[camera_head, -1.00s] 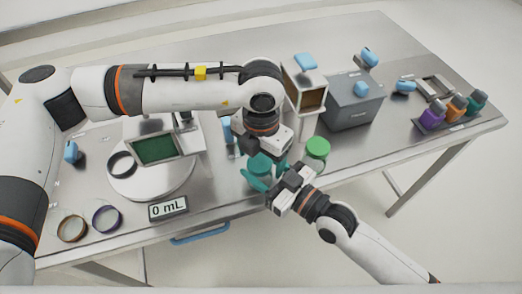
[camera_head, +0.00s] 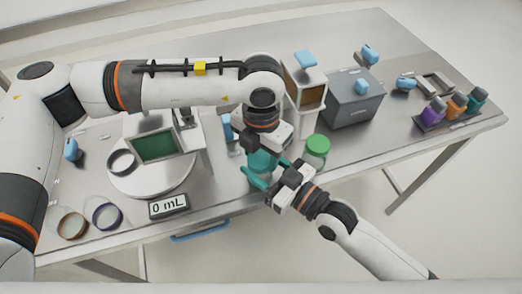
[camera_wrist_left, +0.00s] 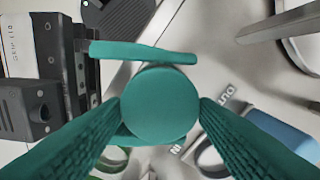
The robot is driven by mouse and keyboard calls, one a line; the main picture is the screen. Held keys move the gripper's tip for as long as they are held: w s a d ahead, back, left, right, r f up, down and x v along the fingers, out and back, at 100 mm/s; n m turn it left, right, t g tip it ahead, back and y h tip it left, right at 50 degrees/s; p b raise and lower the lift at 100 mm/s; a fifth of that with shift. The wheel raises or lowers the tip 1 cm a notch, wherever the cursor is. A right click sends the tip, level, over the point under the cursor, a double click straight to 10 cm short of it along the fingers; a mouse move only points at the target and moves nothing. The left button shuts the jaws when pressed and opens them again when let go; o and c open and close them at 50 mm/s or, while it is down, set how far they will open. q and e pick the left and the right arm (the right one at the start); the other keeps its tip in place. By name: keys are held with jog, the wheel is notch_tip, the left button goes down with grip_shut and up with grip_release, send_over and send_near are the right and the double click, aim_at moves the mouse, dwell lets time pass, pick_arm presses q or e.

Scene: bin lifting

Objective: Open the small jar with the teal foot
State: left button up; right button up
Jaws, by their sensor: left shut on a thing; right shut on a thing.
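The small jar shows a round teal top (camera_wrist_left: 160,104) in the left wrist view, between my left gripper's ribbed teal fingers. In the head view its teal part (camera_head: 263,162) stands near the table's front edge, largely hidden by both grippers. My left gripper (camera_head: 265,152) comes from above and is shut on the jar's top. My right gripper (camera_head: 268,176) comes from the front right and is shut on the jar lower down; one of its teal fingers (camera_wrist_left: 140,52) shows beside the top. The jar's foot cannot be made out clearly.
A green-lidded jar (camera_head: 317,150) stands close to the right. Behind are an open-fronted box (camera_head: 305,85) and a grey box (camera_head: 352,103). Coloured bottles (camera_head: 455,108) stand far right.

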aim_at(261, 157)
pick_arm(q)
jog(key=shift+r, duration=0.15)
jog(key=shift+r, duration=0.95)
jog(key=shift+r, duration=2)
pick_arm(e)
jog(key=o, duration=1.5)
jog(key=shift+c, duration=0.2)
